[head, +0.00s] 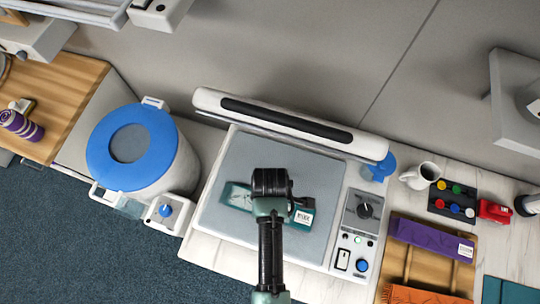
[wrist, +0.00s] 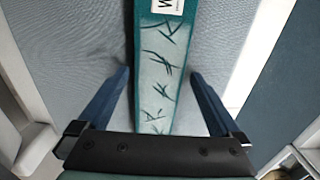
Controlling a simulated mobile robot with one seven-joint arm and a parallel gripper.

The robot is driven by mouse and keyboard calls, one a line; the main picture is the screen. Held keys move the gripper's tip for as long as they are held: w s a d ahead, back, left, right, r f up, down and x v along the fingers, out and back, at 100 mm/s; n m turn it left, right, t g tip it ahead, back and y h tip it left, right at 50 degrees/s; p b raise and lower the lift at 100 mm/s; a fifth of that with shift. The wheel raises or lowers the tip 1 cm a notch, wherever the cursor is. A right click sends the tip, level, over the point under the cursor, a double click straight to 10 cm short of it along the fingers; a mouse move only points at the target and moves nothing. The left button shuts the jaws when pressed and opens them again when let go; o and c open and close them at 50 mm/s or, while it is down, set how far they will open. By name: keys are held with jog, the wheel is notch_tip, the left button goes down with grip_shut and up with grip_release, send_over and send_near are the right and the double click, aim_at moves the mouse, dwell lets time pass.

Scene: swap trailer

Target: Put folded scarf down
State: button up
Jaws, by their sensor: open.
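A teal folded scarf (head: 241,196) with a pale patterned part and a white label lies on the grey pad (head: 247,155) of a white press machine. It also shows in the wrist view (wrist: 165,75), running up between my fingers. My gripper (head: 272,210) is over the scarf in the head view and hides its middle. In the wrist view my gripper (wrist: 157,95) is open, with one blue finger on each side of the scarf and a gap on both sides.
The press's raised white bar (head: 290,122) runs behind the pad. A control panel (head: 358,235) is right of it. A blue-topped drum (head: 133,147) stands left. Purple (head: 430,239) and orange (head: 415,296) folded scarves lie in a wooden tray at right, near a white mug (head: 420,175).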

notch_tip(320, 180, up, 12)
jog(key=shift+b, duration=0.45)
jog(key=shift+r, duration=0.1)
dwell(0.4)
